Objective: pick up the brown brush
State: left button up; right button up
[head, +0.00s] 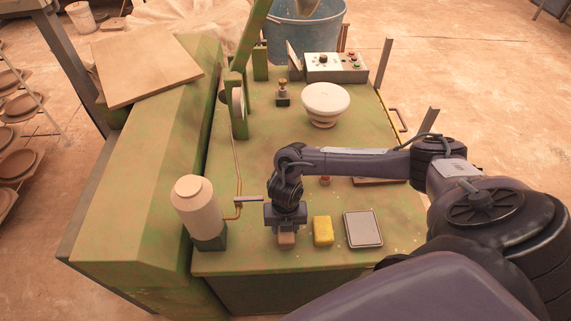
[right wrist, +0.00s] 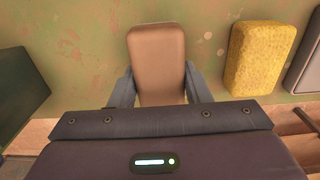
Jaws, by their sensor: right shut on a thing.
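The brown brush (head: 286,239) shows as a small tan-brown block at the front of the green table, below my right gripper (head: 286,226). In the right wrist view the brush (right wrist: 156,58) lies lengthwise between the two fingers of the gripper (right wrist: 157,88), which are shut on its sides. Its smooth, rounded back faces the camera, and any bristles are hidden. I cannot tell whether it touches the table. My left gripper is not in view.
A yellow sponge (head: 322,231) lies close right of the brush, with a grey flat tray (head: 362,229) beyond it. A cream bottle (head: 195,205) stands left. A white bowl (head: 325,103) and control box (head: 336,67) are farther back. The table's front edge is close.

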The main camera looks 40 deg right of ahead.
notch_tip(320, 180, up, 7)
jog(key=shift+f+b, duration=0.1)
jog(key=shift+b, duration=0.3)
notch_tip(320, 180, up, 12)
jog(key=p, duration=0.4)
